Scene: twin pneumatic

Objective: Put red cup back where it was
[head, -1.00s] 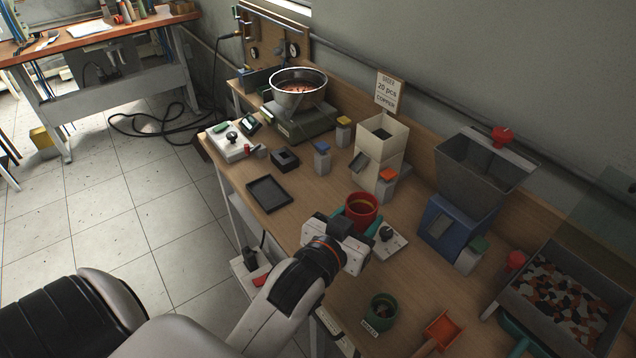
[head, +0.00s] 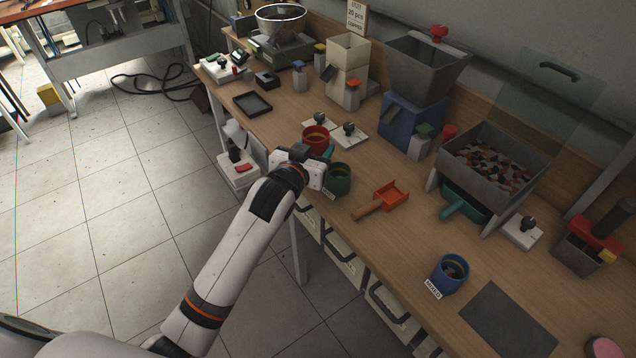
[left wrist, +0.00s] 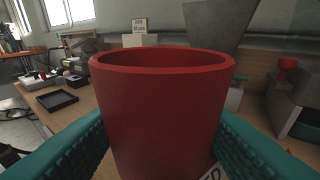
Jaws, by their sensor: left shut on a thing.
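The red cup (head: 315,138) is upright between the teal fingers of my left gripper (head: 322,152). In the left wrist view the red cup (left wrist: 165,105) fills the middle, with a finger on each side and part of a white label at its lower right. My left gripper is shut on it. Whether its base touches the bench cannot be told. The green cup (head: 339,179) stands just right of the gripper in the head view. My right gripper is not in view.
White plates with black knobs (head: 349,129) lie just behind the red cup. An orange scoop (head: 388,198), a blue cup (head: 451,273) and a dark mat (head: 508,321) lie further right. A black tray (head: 252,104) lies left. Bare wood shows between the scoop and blue cup.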

